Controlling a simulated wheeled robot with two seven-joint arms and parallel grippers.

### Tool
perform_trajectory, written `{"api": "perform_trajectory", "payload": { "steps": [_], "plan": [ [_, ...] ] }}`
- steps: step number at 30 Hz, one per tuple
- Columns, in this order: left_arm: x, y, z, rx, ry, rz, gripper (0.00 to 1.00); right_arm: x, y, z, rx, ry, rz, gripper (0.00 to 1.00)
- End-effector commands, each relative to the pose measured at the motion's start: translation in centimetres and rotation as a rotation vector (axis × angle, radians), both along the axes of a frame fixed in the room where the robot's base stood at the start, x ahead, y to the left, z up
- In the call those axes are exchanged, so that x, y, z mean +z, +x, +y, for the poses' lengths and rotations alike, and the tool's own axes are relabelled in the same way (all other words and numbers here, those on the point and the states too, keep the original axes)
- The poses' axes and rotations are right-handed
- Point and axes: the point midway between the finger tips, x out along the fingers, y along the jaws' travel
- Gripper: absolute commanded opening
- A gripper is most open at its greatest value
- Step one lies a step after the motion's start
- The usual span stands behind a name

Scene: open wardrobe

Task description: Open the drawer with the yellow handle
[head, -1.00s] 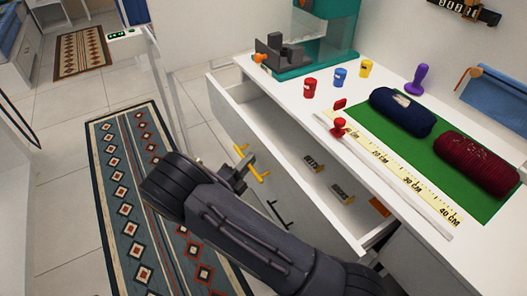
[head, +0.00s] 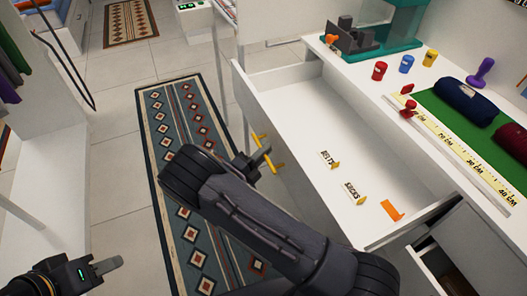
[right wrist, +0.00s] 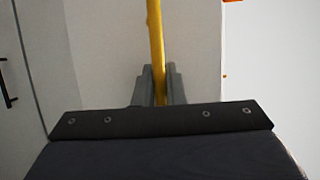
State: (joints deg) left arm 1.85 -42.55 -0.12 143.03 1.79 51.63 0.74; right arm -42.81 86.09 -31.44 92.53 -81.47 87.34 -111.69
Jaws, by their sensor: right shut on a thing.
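The white drawer (head: 300,112) stands pulled out from under the counter, its inside in view. Its yellow handle (head: 279,168) is on the outer front face. My right gripper (head: 262,157) is shut on the yellow handle, and my dark arm covers part of the drawer front. In the right wrist view the yellow handle (right wrist: 156,45) runs upright between the two fingers (right wrist: 158,85). My left gripper (head: 108,265) is at the bottom left, away from the drawer. I cannot see whether its fingers are apart.
Small label tags (head: 329,159) and an orange tag (head: 392,210) lie in the drawer. The counter above holds colored cans (head: 380,70), a ruler (head: 460,152) and dark rolls (head: 470,102) on a green mat. A patterned rug (head: 183,120) covers the floor to the left.

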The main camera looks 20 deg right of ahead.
Motion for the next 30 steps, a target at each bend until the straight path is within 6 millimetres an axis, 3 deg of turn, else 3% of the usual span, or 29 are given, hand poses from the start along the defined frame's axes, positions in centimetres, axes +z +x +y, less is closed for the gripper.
{"api": "perform_trajectory", "payload": {
  "steps": [11, 12, 13, 22, 30],
  "plan": [
    [0.0, 0.0, 0.0, 0.0, 0.0, 0.0, 0.36, -0.2, -0.1, -0.1, -0.003, 0.003, 0.003, 0.0],
    [0.0, 0.0, 0.0, 0.0, 0.0, 0.0, 0.36, -0.2, -0.1, -0.1, -0.003, 0.002, 0.003, 0.16],
    [0.0, 0.0, 0.0, 0.0, 0.0, 0.0, 0.36, -0.1, -0.1, -0.1, -0.003, 0.002, 0.003, 0.2],
    [0.0, 0.0, 0.0, 0.0, 0.0, 0.0, 0.36, -0.1, -0.1, 0.1, 0.0, 0.002, 0.001, 0.2],
    [-0.3, 0.0, 0.0, 0.0, 0.0, 0.0, 0.36, -0.9, -1.8, 3.5, 0.003, 0.002, 0.001, 0.2]
  ]
}}
